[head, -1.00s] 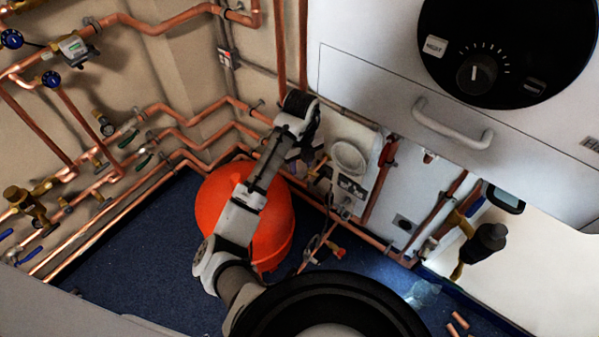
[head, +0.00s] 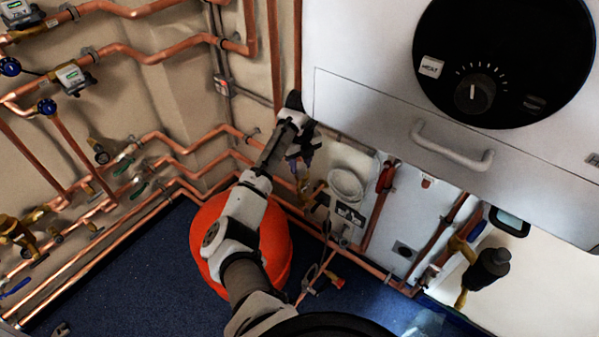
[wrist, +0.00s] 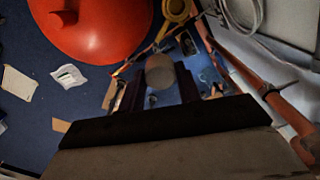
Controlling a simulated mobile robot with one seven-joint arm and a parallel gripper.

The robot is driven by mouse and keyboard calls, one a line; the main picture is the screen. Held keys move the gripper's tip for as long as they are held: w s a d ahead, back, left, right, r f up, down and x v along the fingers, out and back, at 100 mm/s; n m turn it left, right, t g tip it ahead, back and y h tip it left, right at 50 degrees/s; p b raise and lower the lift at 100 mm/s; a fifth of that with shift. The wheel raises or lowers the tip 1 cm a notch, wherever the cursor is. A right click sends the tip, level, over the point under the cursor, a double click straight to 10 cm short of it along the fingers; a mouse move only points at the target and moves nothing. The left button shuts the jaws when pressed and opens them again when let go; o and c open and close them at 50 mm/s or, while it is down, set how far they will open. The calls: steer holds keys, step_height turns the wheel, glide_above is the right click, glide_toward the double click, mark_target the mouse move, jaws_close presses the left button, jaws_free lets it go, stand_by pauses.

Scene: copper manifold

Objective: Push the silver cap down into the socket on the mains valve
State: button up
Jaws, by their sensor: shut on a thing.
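My gripper (head: 301,160) is below the white boiler casing, close to the copper pipes and in front of the wall. In the wrist view my gripper (wrist: 158,88) has its two dark fingers on either side of a pale, round-ended cap (wrist: 160,70), which it is shut on. In the head view the cap is too small and covered to make out. A brass fitting (head: 304,186) shows just below the gripper; I cannot tell whether it is the mains valve. No socket can be made out clearly.
An orange vessel (head: 260,245) stands on the blue floor below my arm. The white boiler casing (head: 380,110) hangs above and to the right, with a handle (head: 452,148). Copper pipes run along the walls. Pale scraps (wrist: 68,76) lie on the floor.

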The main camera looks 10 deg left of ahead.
steer(key=w+a+f+b, duration=0.1)
steer(key=w+f+b, duration=0.3)
steer(key=w, duration=0.3)
steer(key=shift+b, duration=0.55)
steer(key=shift+a+f, duration=0.1)
steer(key=shift+f, duration=0.1)
stand_by(0.5)
steer(key=shift+f+b, duration=0.75)
steer(key=shift+f, duration=0.5)
steer(key=shift+f, duration=0.75)
stand_by(0.4)
steer(key=o, duration=1.1)
